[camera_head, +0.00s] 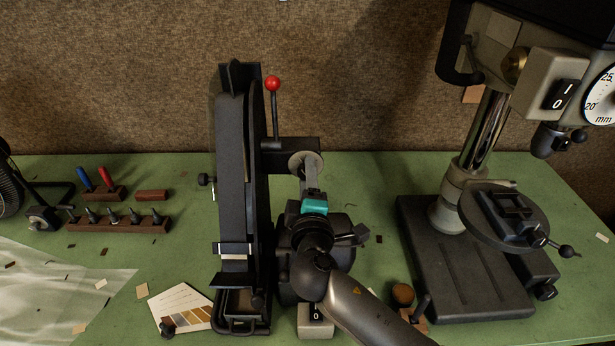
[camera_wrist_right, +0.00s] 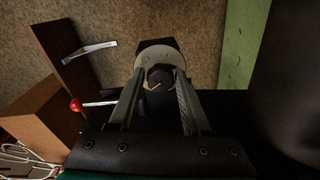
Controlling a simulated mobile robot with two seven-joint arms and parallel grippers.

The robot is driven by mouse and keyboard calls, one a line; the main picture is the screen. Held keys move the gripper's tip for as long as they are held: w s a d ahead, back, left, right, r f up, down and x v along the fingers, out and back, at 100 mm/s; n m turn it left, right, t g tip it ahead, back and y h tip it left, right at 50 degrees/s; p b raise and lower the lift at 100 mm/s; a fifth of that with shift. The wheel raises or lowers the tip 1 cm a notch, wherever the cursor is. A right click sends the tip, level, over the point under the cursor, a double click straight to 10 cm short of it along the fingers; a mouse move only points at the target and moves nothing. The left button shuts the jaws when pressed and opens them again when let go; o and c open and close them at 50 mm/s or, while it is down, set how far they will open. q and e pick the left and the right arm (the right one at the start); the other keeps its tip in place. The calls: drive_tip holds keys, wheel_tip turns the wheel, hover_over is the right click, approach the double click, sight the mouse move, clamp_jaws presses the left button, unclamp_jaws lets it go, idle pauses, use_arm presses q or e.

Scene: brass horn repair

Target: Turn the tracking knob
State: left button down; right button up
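The belt grinder (camera_head: 240,180) stands upright at the middle of the bench, with a red-ball lever on top. My right gripper (camera_head: 309,175) reaches up to a pale round disc (camera_head: 297,161) on the grinder's side arm. In the right wrist view, a dark faceted knob (camera_wrist_right: 158,78), which looks like the tracking knob, sits in front of the pale disc (camera_wrist_right: 162,56). The two fingertips of my right gripper (camera_wrist_right: 160,82) stand apart, one on each side of this knob. I cannot tell whether they touch it. My left gripper is not in view.
The red-ball lever (camera_head: 273,84) rises close left of my right gripper. A drill press (camera_head: 470,200) stands on the right. Tool racks (camera_head: 118,226) and a colour card (camera_head: 183,306) lie on the left. Green bench (camera_head: 380,270) shows between grinder and press.

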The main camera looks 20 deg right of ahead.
drive_tip(key=o, duration=0.3)
drive_tip(key=shift+b+v, duration=0.4)
drive_tip(key=shift+v, duration=7.3)
drive_tip(key=shift+d, duration=0.1)
